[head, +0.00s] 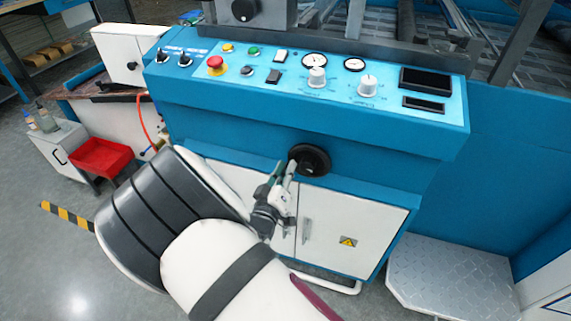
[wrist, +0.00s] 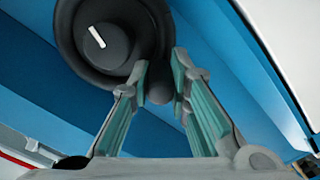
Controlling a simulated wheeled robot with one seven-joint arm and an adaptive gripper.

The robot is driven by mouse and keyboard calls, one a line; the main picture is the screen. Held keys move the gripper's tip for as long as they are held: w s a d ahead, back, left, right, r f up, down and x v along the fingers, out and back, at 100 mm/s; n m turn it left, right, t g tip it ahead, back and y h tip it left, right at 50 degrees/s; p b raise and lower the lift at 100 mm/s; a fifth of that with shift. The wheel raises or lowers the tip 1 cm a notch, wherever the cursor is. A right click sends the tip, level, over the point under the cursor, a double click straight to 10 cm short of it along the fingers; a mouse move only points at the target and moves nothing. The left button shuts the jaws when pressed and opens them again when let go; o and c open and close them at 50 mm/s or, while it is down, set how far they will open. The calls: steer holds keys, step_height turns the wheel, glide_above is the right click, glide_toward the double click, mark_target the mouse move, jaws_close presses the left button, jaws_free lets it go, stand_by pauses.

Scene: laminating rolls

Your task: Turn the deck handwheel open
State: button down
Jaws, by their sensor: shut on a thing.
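The deck handwheel (head: 312,162) is a round black wheel on the blue front of the machine, below the control panel. In the wrist view the handwheel (wrist: 75,55) shows a round hub with a white mark slanting on it. My gripper (head: 285,168) is at the wheel's left edge. In the wrist view its green-padded fingers (wrist: 162,66) are on either side of the wheel's small dark grip knob (wrist: 159,88), shut on it. The fingers partly hide the knob and the wheel's rim.
The control panel (head: 310,75) with knobs, gauges and a red button (head: 215,64) is above the wheel. White cabinet doors (head: 345,232) are below it. A metal tread plate (head: 450,278) lies at right, and a red bin (head: 100,157) stands at left.

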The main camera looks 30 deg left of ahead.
mark_target(315, 178)
steer(key=d+f+n, duration=0.1)
steer(key=n, duration=0.2)
steer(key=f+n+p, duration=0.1)
steer(key=n, duration=0.2)
steer(key=d+f+n+p, duration=0.1)
steer(key=n, duration=0.3)
steer(key=shift+w+d+f, duration=0.2)
steer(key=shift+d+f, duration=0.15)
steer(key=shift+w+d+f+n+p, duration=0.1)
steer(key=shift+w+d+n+p, duration=0.15)
steer(key=shift+d+n, duration=0.95)
steer(key=shift+w+d+r+n+p, duration=0.1)
steer(key=shift+d+n+p, duration=0.2)
steer(key=shift+n, duration=1.85)
steer(key=shift+w+d+f+n+p, duration=0.15)
steer(key=shift+d+n, duration=0.6)
steer(key=shift+n, duration=0.9)
steer(key=c, duration=1.8)
jaws_free()
steer(key=shift+w, duration=0.1)
